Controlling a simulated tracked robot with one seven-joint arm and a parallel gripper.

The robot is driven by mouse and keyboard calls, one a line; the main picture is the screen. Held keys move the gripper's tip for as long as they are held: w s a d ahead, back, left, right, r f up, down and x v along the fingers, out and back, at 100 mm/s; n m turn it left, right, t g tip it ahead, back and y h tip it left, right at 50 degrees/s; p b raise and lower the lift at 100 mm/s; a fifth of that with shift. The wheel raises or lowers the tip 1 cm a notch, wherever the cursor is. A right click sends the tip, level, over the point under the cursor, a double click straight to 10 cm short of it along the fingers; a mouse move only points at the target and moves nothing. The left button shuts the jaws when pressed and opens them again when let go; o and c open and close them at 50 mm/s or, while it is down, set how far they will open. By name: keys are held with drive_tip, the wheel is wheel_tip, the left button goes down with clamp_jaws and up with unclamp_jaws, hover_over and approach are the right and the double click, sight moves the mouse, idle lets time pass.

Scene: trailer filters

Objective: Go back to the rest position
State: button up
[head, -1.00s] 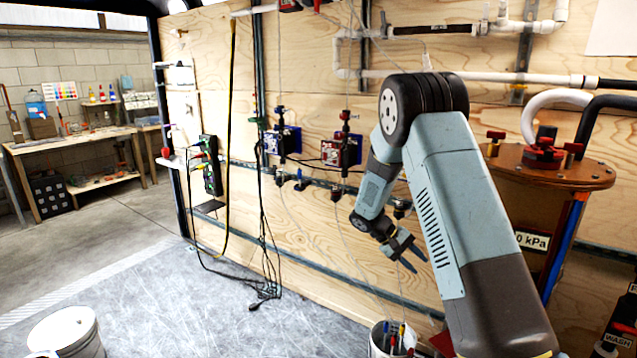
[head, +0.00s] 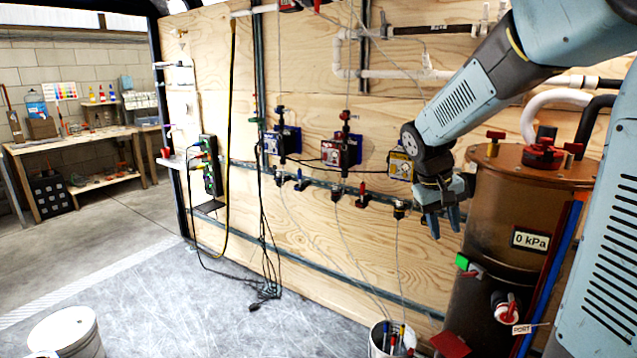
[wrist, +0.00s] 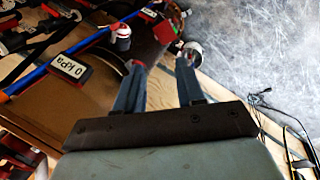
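My gripper (head: 443,223) hangs in front of the plywood wall in the head view, just left of the brown tank (head: 500,215). Its two fingers point down and stand apart, with nothing between them. The wrist view also shows the two spread fingers of my gripper (wrist: 158,68), with bare space between them. My arm is bent, coming in from the upper right in the head view. The gripper touches nothing that I can see.
The tank carries a 0 kPa label (head: 530,240) and red-handled fittings. A white bucket (head: 378,340) with coloured tools stands below the gripper. Another white bucket (head: 65,335) stands lower left; the floor between is mostly clear.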

drive_tip(key=s+a+r+t+y, duration=0.2)
drive_tip(key=s+r, duration=0.1)
drive_tip(key=s, duration=0.6)
drive_tip(key=s+a+r+t+y, duration=0.1)
drive_tip(key=s+a+r+t, duration=0.1)
drive_tip(key=s, duration=0.8)
wheel_tip(320, 180, up, 2)
drive_tip(key=shift+s+r+m+t+y, duration=0.1)
drive_tip(key=shift+s+m+t+y, duration=0.25)
drive_tip(key=shift+t, duration=0.25)
